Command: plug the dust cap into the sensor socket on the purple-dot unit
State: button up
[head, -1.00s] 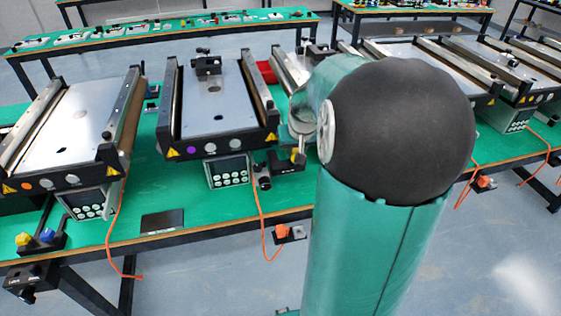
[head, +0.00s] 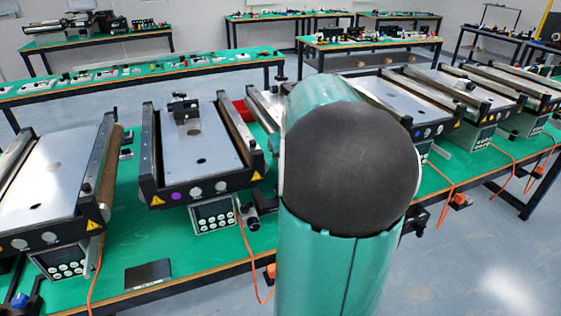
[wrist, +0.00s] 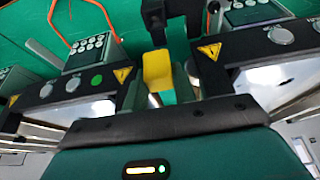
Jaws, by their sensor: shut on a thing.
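A yellow piece, which looks like the dust cap (wrist: 157,68), is between the fingers of my gripper (wrist: 160,88) in the wrist view. The gripper is shut on it, above the gap between two conveyor fronts. In the head view my own arm hides the gripper and cap. The purple-dot unit (head: 205,155) is the conveyor left of my arm, with its purple dot (head: 177,196) on the front plate. A small dark fitting (head: 249,219) stands beside its control box. I cannot tell the socket opening.
A control box (head: 213,215) hangs below the purple-dot unit's front, with an orange cable nearby. Another conveyor (head: 50,180) stands to the left, and several stand to the right. A green-dot unit (wrist: 97,79) shows in the wrist view. Bare green tabletop (head: 185,252) lies in front.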

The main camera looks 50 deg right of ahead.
jog(key=shift+w+a, duration=0.15)
jog(key=shift+w, duration=0.05)
jog(key=shift+s+f, duration=0.2)
jog(key=shift+f, duration=2.7)
jog(key=shift+w+f, duration=0.1)
jog(key=shift+f, duration=1.25)
jog(key=o, duration=1.1)
jog(key=shift+c, duration=0.2)
jog(key=shift+r, duration=0.1)
jog(key=v, duration=1.3)
jog(key=shift+r, duration=0.3)
